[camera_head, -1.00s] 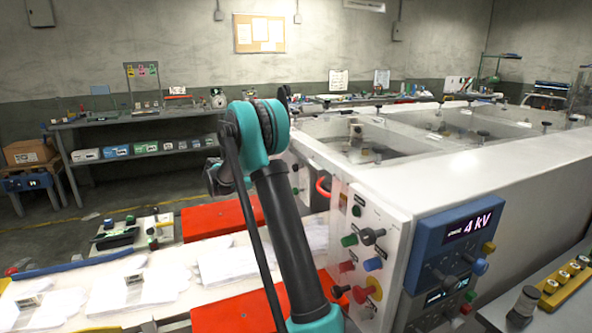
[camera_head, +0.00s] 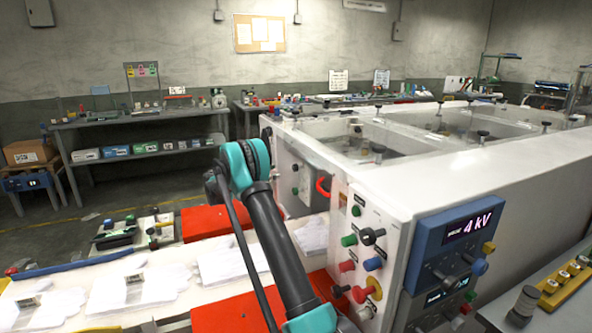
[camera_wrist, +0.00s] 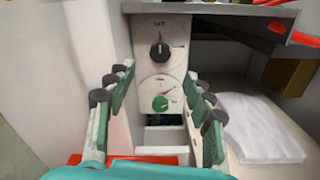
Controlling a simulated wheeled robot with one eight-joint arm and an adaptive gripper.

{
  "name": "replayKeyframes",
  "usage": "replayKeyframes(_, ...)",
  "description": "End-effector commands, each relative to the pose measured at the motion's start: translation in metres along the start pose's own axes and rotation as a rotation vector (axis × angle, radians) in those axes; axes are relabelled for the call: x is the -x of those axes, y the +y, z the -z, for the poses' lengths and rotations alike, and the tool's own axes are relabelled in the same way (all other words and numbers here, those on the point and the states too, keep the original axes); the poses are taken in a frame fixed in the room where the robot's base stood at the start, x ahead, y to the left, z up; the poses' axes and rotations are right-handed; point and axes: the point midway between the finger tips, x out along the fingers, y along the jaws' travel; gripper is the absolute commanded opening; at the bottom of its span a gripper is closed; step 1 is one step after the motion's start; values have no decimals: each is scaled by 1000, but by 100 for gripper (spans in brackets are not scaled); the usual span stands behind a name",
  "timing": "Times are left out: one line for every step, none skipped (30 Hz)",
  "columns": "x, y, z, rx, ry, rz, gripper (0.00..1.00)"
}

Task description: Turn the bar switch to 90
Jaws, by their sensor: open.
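In the wrist view a white panel carries a black knob (camera_wrist: 159,51) under an "OFF" label, with a dial scale around it. A green knob (camera_wrist: 160,103) with its own dial sits below it. I cannot tell for sure which one is the bar switch, and the angle marks are too small to read. The black knob also shows in the head view (camera_head: 295,167). My gripper (camera_wrist: 160,82) is open and empty, its fingers on either side of the panel in the picture, apart from both knobs. In the head view my arm hides the gripper.
A blue display box (camera_head: 453,245) reading 4 kV stands at the right, beside a panel of coloured knobs (camera_head: 365,240). A red handle (camera_head: 323,186) sticks out nearby. White gloves (camera_head: 228,262) and red pads (camera_head: 219,221) lie on the bench. A dark ledge (camera_wrist: 235,22) overhangs at upper right.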

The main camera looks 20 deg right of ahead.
Motion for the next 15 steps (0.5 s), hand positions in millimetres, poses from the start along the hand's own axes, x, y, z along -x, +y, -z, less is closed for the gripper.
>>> replayKeyframes(-12,0,0,0,0,2,53)
replayKeyframes(-18,0,0,0,0,2,53)
replayKeyframes(-26,-1,0,0,0,2,53)
replayKeyframes(-32,-1,0,0,0,2,53)
replayKeyframes(-38,-1,0,0,0,2,53)
replayKeyframes(-46,-1,0,0,0,2,53)
replayKeyframes(-51,-1,0,0,0,2,53)
replayKeyframes(-58,-1,0,0,0,2,53)
replayKeyframes(-66,-1,0,-1,0,2,53)
replayKeyframes(-71,-1,0,-1,0,2,53)
replayKeyframes(-76,-1,0,-1,0,2,53)
replayKeyframes(-83,-1,0,-1,1,1,53)
replayKeyframes(-88,-1,0,-1,1,1,53)
replayKeyframes(-92,-1,0,-1,1,1,53)
replayKeyframes(-97,0,0,-1,1,1,53)
